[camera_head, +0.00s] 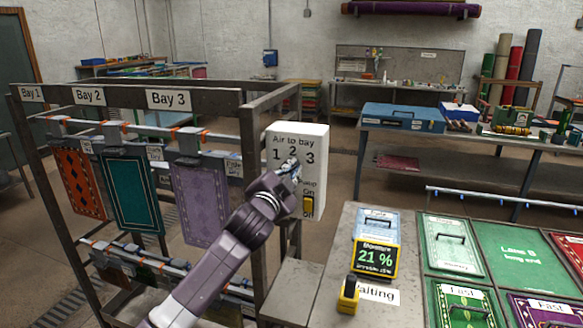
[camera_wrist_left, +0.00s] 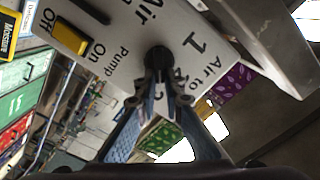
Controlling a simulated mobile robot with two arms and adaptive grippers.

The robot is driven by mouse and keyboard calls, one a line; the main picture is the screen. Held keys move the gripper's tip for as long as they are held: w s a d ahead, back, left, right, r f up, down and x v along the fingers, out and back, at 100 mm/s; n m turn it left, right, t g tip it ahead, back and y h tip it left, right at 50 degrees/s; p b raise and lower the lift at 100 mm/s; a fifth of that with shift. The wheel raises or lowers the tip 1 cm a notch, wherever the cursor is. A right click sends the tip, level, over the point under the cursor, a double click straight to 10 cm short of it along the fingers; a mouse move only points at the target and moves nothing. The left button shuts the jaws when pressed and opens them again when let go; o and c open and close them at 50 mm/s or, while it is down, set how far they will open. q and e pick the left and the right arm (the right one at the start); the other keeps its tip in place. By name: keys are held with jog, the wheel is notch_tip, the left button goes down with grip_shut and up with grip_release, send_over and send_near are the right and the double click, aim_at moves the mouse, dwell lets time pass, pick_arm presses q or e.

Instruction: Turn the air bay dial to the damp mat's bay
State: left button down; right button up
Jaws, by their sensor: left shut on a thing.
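The white control box (camera_head: 312,142), marked "Air to bay 1 2 3", is fixed to the end of the rack. My left gripper (camera_head: 288,172) is at its dial, just below the numbers, and hides most of it. In the left wrist view the fingers (camera_wrist_left: 160,85) are shut on the dark dial (camera_wrist_left: 158,58); where it points cannot be told. Orange (camera_head: 80,182), teal (camera_head: 133,195) and purple (camera_head: 200,203) mats hang under the Bay 1, Bay 2 and Bay 3 signs. Their small tags are too blurred to read. My right gripper is out of view.
A yellow pump switch (camera_head: 308,204) sits low on the box, between On and Off. Green and purple mats lie to the right.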

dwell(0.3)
pick_arm(q)
jog(key=c, duration=2)
grip_release()
jog(key=shift+c, duration=0.2)
jog(key=v, duration=1.2)
